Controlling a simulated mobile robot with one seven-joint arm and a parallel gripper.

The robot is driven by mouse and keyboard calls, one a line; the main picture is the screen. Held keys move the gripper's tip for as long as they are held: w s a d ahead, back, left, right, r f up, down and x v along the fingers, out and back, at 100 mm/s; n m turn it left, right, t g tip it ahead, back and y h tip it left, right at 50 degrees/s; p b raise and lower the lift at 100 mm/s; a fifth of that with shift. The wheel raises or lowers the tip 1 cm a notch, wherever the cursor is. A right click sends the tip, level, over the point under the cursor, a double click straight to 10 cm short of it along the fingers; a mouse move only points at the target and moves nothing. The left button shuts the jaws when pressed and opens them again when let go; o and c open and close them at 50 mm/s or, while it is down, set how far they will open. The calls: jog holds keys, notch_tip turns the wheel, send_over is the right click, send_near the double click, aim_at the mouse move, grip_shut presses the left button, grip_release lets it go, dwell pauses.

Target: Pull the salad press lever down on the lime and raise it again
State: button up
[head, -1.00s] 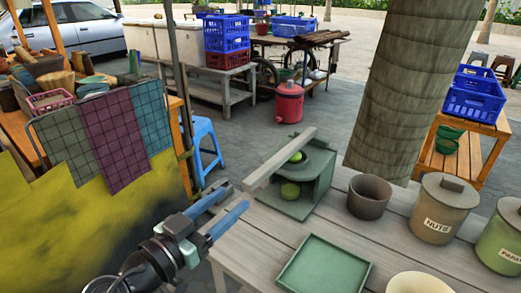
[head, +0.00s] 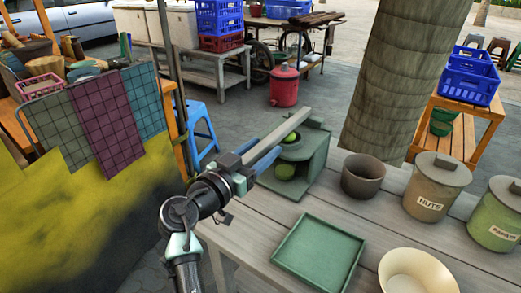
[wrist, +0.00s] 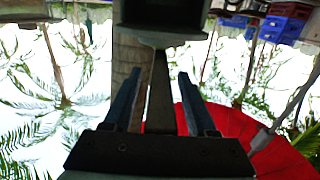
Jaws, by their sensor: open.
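The salad press (head: 312,160) is a green-grey block on the plank table. Its long pale lever (head: 275,140) is raised and slopes down-left toward my gripper. A green lime (head: 284,171) sits low inside the press, and another green round thing (head: 292,137) shows higher, beside the lever. My gripper (head: 244,160) is open at the lever's free end. In the wrist view its two fingers (wrist: 156,78) stand on either side of the lever (wrist: 160,108), with small gaps visible. The fingertips are hard to make out in the head view.
A green tray (head: 318,255), a cream bowl (head: 418,272), a brown pot (head: 366,178) and lidded canisters (head: 432,185) stand on the table (head: 250,240). A thick trunk (head: 405,80) rises behind. A blue stool (head: 198,135) is behind my arm.

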grip_shut()
dwell(1.4)
